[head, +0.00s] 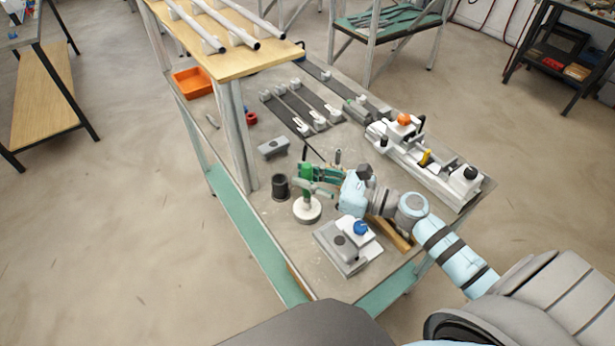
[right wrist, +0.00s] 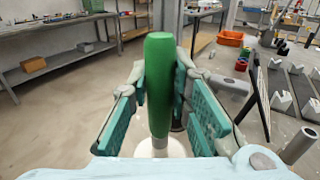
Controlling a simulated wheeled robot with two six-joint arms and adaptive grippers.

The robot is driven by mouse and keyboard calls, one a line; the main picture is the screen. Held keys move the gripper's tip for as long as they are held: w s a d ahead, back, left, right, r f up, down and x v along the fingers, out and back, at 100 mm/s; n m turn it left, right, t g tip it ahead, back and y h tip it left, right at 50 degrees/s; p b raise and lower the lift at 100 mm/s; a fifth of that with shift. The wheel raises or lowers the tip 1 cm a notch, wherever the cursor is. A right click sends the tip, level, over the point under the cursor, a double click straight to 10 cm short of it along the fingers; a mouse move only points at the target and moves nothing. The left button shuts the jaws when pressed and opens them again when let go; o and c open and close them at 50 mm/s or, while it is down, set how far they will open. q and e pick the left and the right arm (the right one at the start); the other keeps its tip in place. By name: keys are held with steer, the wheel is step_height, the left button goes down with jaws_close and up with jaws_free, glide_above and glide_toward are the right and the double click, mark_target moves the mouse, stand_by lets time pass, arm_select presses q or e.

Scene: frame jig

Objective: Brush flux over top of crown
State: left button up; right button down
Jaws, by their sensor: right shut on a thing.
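My right gripper (head: 318,180) is shut on an upright green handle (head: 306,171), likely the flux brush. The handle stands between the two teal finger pads in the right wrist view (right wrist: 158,85). Its lower end meets a round white pot or base (head: 307,210) on the bench; whether it is inside or only above it I cannot tell. The pot is partly hidden behind the handle in the right wrist view (right wrist: 176,149). I cannot make out the crown for certain. My left gripper is not in view.
A dark cup (head: 280,187) stands left of the pot. A grey block with a blue knob (head: 361,228) sits in front. A long white clamp fixture (head: 425,160) lies at right, a grey block (head: 272,148) behind. A shelf post (head: 238,135) rises at left.

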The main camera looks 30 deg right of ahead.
mark_target(307, 165)
stand_by(0.4)
step_height(307, 165, up, 7)
steer(key=p, duration=0.6)
steer(key=shift+r, duration=0.1)
stand_by(0.4)
